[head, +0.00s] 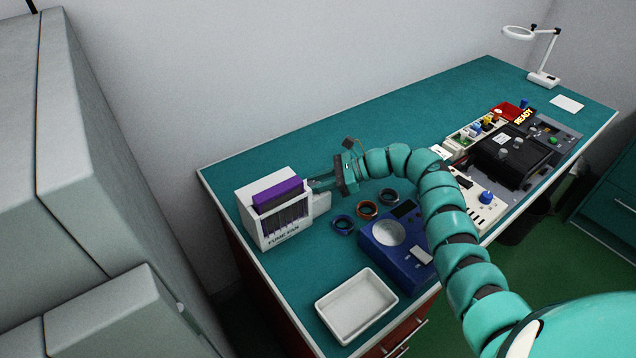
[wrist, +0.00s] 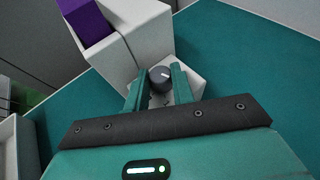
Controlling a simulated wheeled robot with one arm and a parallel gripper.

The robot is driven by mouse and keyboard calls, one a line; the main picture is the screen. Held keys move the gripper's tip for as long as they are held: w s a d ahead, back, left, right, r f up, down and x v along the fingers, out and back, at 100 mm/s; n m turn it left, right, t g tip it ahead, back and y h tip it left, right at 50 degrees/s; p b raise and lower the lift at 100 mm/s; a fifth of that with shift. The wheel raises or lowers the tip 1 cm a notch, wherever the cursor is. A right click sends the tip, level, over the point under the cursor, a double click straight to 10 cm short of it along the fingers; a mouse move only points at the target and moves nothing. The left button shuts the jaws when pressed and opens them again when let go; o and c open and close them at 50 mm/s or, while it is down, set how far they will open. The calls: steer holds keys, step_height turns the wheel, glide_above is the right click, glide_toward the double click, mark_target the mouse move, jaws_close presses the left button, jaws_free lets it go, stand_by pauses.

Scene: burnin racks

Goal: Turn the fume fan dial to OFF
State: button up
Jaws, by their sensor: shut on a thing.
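The fume fan (head: 265,221) is a white box with a purple top piece, standing at the left end of the teal bench. Its "FUME FAN" label faces the front. In the wrist view the box (wrist: 150,30) fills the top. The fume fan dial (wrist: 159,76) is a dark round knob with a pale pointer mark, on a white side block of the fan. My gripper (head: 318,184) reaches the fan from the right. In the wrist view my gripper (wrist: 160,86) has its two teal fingers on either side of the dial, shut on it. The dial's position marks are mostly hidden.
A white tray (head: 326,312), a blue device with a round plate (head: 369,241) and several coil rings (head: 367,210) stand near my arm. Black equipment (head: 512,150) and a lamp (head: 543,79) are farther right. The bench behind the fan is clear.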

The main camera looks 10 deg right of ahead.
steer(key=o, duration=0.7)
steer(key=b+v, duration=0.2)
steer(key=v, duration=1.5)
steer(key=shift+d+r, duration=0.15)
steer(key=shift+r, duration=0.1)
steer(key=shift+f, duration=0.1)
